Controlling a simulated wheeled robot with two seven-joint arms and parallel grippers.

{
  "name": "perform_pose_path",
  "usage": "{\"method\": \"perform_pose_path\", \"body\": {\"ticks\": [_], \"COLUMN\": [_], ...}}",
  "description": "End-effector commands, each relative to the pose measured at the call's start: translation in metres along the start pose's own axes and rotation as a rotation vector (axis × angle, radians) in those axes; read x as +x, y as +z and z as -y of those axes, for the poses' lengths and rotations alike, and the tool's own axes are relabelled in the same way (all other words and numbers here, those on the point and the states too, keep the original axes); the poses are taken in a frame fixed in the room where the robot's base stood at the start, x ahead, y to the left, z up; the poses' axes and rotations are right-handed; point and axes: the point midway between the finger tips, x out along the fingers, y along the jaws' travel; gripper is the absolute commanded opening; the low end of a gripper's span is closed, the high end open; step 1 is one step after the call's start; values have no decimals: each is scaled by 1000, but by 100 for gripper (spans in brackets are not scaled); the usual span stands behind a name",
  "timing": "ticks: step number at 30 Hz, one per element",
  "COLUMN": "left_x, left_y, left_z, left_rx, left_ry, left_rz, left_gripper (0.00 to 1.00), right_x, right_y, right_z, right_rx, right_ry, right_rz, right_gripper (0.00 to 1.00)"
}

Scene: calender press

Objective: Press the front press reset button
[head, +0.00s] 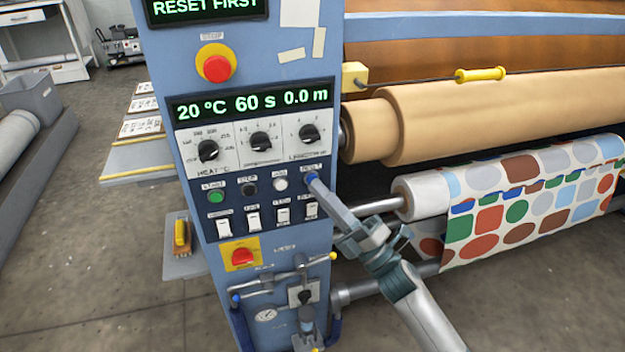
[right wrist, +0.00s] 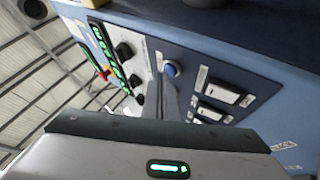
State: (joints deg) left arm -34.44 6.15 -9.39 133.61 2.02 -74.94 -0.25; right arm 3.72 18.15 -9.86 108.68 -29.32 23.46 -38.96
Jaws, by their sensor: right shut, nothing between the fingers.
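The blue press panel (head: 190,185) stands in the middle of the head view. The blue reset button (head: 310,176) is at the right end of its button row, under a label reading RESET. It also shows in the right wrist view (right wrist: 171,69). My right gripper (head: 317,186) is shut and empty, its tip right at the button and covering part of it. In the right wrist view its fingers (right wrist: 171,98) point at the button. I cannot tell whether they touch it. My left gripper is not in view.
Green (head: 216,197), black (head: 249,189) and white (head: 280,184) buttons sit left of the reset button, with rocker switches below. A red stop button (head: 243,257) is lower. The top display (head: 205,8) reads RESET FIRST. A patterned fabric roll (head: 520,200) is on the right.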

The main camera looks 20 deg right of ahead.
Motion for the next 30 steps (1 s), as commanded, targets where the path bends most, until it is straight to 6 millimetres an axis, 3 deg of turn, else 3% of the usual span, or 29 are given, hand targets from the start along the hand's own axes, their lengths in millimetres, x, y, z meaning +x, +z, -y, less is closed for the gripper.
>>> {"method": "perform_pose_path", "body": {"ticks": [8, 30], "left_x": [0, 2], "left_y": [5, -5], "left_z": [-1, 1], "left_rx": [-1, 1], "left_ry": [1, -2], "left_rz": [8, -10], "left_gripper": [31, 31], "right_x": [0, 5], "right_y": [0, 4], "right_z": [0, 4], "right_rx": [0, 0], "right_ry": [0, 0], "right_rz": [0, 0], "right_gripper": [0, 0]}}
